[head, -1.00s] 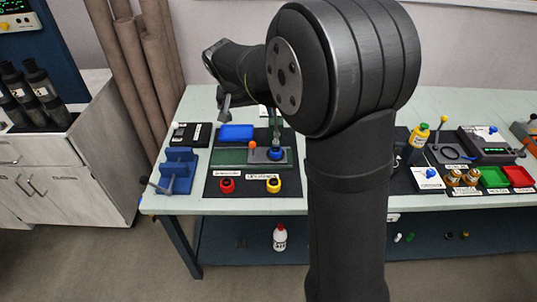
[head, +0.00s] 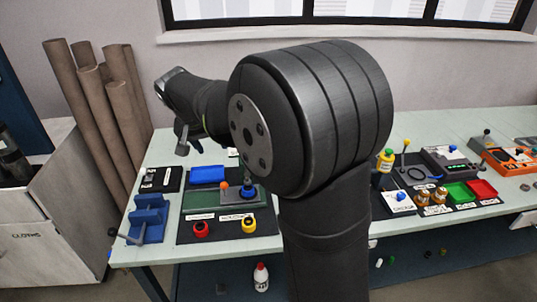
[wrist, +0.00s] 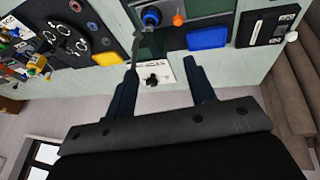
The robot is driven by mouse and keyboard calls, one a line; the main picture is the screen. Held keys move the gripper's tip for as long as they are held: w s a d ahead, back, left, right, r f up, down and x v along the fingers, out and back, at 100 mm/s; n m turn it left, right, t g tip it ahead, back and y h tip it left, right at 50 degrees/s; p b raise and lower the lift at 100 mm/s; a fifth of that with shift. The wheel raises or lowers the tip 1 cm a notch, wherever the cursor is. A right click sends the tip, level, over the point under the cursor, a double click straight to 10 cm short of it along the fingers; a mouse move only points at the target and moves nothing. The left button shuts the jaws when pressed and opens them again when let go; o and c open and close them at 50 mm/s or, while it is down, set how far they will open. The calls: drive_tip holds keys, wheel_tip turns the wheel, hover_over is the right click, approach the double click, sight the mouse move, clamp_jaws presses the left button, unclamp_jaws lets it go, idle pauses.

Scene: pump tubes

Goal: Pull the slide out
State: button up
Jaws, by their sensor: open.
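A green base (head: 203,199) sits on a black mat on the bench, left of my arm in the head view. A grey block (head: 236,198), which looks like the slide, lies at its right part. An orange ball (head: 224,185) and a blue knob (head: 247,188) stand there. In the wrist view the blue knob (wrist: 151,18) and orange ball (wrist: 178,19) are at the top, beyond my fingertips. My gripper (wrist: 160,66) is open and empty, with its fingers apart over the pale bench. In the head view only part of it shows, and my arm hides some bench.
Right of my arm are bottles, green and red trays (head: 482,189) and devices. Brown rolls (head: 122,105) stand left of the bench.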

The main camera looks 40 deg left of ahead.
sight(224, 184)
drive_tip(key=w+a+f+m+y, duration=0.1)
drive_tip(key=w+a+f+m, duration=0.1)
drive_tip(key=f+m, duration=0.3)
drive_tip(key=w+a+f+m+g, duration=0.1)
drive_tip(key=f+m, duration=0.4)
drive_tip(key=f, duration=0.7)
drive_tip(key=w+a+f+m+y, duration=0.1)
drive_tip(key=w+a+f+m, duration=0.3)
drive_tip(key=f, duration=0.5)
drive_tip(key=shift+w+f+m+g+y, duration=0.1)
drive_tip(key=shift+w+m+g+y, duration=0.2)
drive_tip(key=shift+w+m, duration=0.55)
